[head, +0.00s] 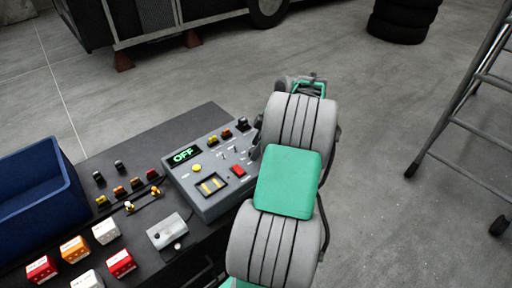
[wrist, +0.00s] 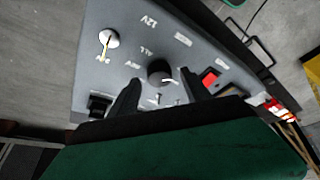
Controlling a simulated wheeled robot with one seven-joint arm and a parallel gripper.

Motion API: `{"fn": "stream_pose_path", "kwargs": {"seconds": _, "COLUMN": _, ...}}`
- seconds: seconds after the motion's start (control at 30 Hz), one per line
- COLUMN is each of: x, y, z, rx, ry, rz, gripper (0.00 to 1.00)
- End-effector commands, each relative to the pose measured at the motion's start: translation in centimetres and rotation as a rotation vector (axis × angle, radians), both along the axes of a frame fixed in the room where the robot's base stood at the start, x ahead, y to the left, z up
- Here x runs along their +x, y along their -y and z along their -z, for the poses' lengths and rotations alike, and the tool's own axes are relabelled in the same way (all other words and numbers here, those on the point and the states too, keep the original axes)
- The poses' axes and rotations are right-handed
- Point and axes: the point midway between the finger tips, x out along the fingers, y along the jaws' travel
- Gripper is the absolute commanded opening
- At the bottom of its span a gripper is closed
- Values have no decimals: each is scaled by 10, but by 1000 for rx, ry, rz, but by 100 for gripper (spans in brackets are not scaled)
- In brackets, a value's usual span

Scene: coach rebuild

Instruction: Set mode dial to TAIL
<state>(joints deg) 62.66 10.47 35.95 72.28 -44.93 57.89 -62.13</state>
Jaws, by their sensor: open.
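The grey control box (head: 212,165) stands on the dark bench, and its small screen (head: 184,155) reads OFF in green. In the wrist view, a round black dial (wrist: 160,72) sits on the box's panel, with a pale mark on its lower right side. Lettering near it includes ALL; a TAIL label is not readable. My gripper (wrist: 159,77) is open, with one dark finger on each side of the dial. I cannot tell whether the fingers touch it. In the head view my arm hides the gripper tips and part of the box's right side.
The panel also carries a red switch (wrist: 209,78) right of the fingers and a pale round key switch (wrist: 108,39) near a 12V label. A blue bin (head: 40,200), several coloured blocks and a small grey box (head: 168,231) lie left on the bench. A ladder (head: 470,110) stands right.

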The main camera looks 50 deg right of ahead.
Motion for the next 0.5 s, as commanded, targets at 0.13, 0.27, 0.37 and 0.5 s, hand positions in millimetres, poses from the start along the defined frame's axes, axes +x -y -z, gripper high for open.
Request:
{"fn": "stream_pose_path", "kwargs": {"seconds": 0.13, "x": 3, "y": -2, "z": 7, "rx": -2, "ry": 0, "rz": 1, "gripper": 56}}
{"fn": "stream_pose_path", "kwargs": {"seconds": 0.27, "x": 3, "y": -2, "z": 8, "rx": -2, "ry": 0, "rz": 1, "gripper": 56}}
{"fn": "stream_pose_path", "kwargs": {"seconds": 0.37, "x": 3, "y": -2, "z": 8, "rx": -2, "ry": 0, "rz": 2, "gripper": 53}}
{"fn": "stream_pose_path", "kwargs": {"seconds": 0.5, "x": 3, "y": -2, "z": 7, "rx": -2, "ry": 0, "rz": 2, "gripper": 42}}
